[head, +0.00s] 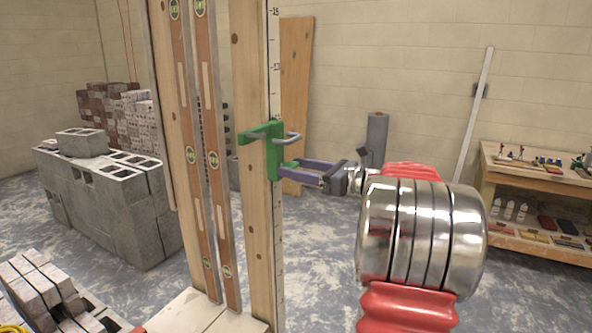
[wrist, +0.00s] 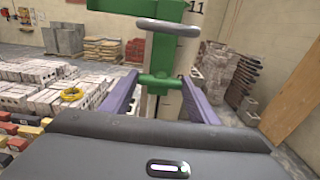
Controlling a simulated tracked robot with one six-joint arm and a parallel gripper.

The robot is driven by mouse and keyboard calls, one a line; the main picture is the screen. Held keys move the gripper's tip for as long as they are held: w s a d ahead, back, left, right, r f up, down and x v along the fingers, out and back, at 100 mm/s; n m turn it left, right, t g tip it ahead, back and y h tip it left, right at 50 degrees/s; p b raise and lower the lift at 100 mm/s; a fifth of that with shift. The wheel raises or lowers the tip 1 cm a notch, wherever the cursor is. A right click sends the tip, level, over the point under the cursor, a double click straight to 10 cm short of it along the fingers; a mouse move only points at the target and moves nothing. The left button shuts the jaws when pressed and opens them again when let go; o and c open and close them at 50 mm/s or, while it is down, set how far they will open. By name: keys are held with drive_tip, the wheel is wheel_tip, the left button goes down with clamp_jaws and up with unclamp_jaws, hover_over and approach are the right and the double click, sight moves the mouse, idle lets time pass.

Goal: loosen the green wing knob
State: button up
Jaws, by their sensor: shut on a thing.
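A green clamp bracket (head: 272,148) with grey rods sits on an upright wooden post (head: 255,215) marked with a number scale. The green wing knob (wrist: 160,83) sticks out from the bracket and spans crosswise between my fingertips in the wrist view. In the head view only a small green bit of the knob (head: 290,164) shows beside the bracket. My gripper (head: 289,168) has purple fingers and comes in from the right. It is shut on the wing knob, one finger at each end, as the wrist view (wrist: 159,80) also shows. The knob's threaded part is hidden.
Two long spirit levels (head: 205,158) stand left of the post. Grey concrete blocks (head: 115,195) are stacked at the left. A wooden bench (head: 500,185) with tools stands at the right. A grey roll (head: 377,138) stands behind my arm. The floor between is mostly clear.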

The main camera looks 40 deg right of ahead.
drive_tip(key=shift+a, duration=0.3)
drive_tip(key=shift+d, duration=0.15)
drive_tip(key=shift+n, duration=0.3)
drive_tip(key=shift+f+n, duration=0.15)
drive_tip(key=shift+n, duration=8.65)
